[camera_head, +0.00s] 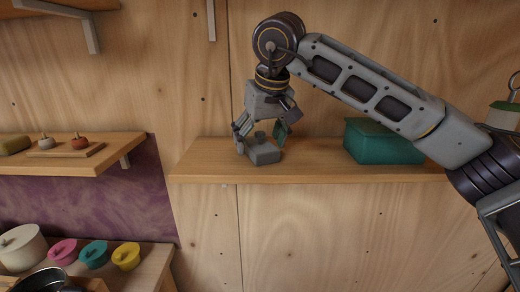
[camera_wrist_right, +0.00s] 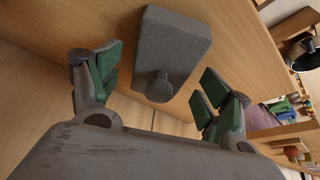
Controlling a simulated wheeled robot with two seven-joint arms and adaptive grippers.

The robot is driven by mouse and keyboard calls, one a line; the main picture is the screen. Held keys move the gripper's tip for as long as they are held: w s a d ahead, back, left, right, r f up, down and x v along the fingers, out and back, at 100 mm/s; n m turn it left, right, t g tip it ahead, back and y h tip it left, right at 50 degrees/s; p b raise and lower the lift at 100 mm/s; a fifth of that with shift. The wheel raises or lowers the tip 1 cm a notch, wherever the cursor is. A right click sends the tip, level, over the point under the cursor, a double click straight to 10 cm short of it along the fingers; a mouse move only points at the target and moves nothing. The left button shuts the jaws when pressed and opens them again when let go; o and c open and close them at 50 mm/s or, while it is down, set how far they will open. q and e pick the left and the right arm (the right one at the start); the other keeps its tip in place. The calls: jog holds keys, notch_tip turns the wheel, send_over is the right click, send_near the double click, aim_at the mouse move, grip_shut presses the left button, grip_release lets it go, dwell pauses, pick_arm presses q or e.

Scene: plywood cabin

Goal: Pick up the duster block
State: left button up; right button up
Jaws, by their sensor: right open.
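The duster block (camera_head: 263,152) is a grey block with a round knob on top. It lies on the wooden shelf (camera_head: 310,172) in the middle of the head view. My right gripper (camera_head: 261,133) reaches down over it from above, its fingers on either side of the block. In the right wrist view the duster block (camera_wrist_right: 180,45) lies beyond the open green-padded fingers of the right gripper (camera_wrist_right: 160,85), with its knob pointing toward the gripper. A gap shows between the fingers and the block. My left gripper is not in view.
A teal box (camera_head: 383,142) stands on the same shelf to the right, below my right forearm. A lower shelf (camera_head: 70,160) at left holds small knobbed items on a board. Lidded pots (camera_head: 93,254) stand below it. The plywood wall is close behind.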

jog(key=c, duration=1.2)
jog(key=shift+r, duration=0.2)
